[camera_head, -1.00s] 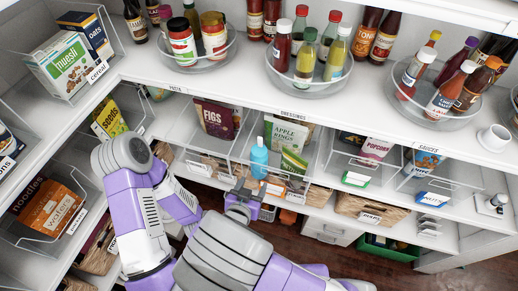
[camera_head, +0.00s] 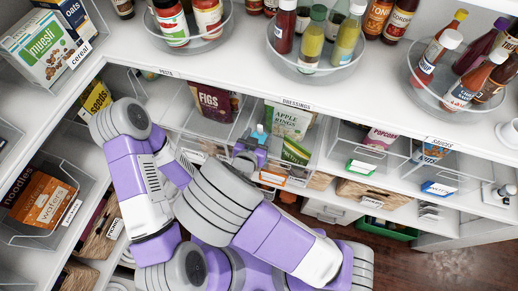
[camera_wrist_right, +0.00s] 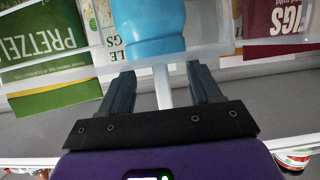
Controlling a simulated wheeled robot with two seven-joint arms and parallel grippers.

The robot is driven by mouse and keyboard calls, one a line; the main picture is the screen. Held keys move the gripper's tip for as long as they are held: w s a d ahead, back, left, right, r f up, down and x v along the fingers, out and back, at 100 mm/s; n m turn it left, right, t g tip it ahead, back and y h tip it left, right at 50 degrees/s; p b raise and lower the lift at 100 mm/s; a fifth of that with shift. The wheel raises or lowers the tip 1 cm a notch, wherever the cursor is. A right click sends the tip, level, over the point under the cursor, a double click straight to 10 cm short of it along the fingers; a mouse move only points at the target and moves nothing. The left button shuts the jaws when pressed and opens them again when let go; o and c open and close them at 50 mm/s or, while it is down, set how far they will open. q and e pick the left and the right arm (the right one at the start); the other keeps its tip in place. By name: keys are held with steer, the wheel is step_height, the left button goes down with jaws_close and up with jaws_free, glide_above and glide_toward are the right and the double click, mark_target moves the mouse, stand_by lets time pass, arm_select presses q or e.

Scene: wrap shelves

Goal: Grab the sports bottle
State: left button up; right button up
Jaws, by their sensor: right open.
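The light-blue sports bottle (camera_wrist_right: 148,28) fills the top middle of the right wrist view, beyond my fingertips. In the head view only a small blue part of the bottle (camera_head: 260,131) shows above my right gripper (camera_head: 249,152), which hides the rest. In the right wrist view my right gripper (camera_wrist_right: 163,80) is open, with two dark fingers apart. A white rail lies between the fingers, and I see no contact with the bottle. My left gripper does not show.
An apple rings bag (camera_head: 288,117) and a figs bag (camera_head: 214,103) stand by the bottle, with a green pretzel bag (camera_wrist_right: 42,55) close by. The upper shelf edge (camera_head: 330,112) runs above the arm. Clear bins and wicker baskets (camera_head: 372,194) flank the spot.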

steer(key=shift+f, duration=0.1)
jaws_close()
steer(key=shift+s, duration=0.1)
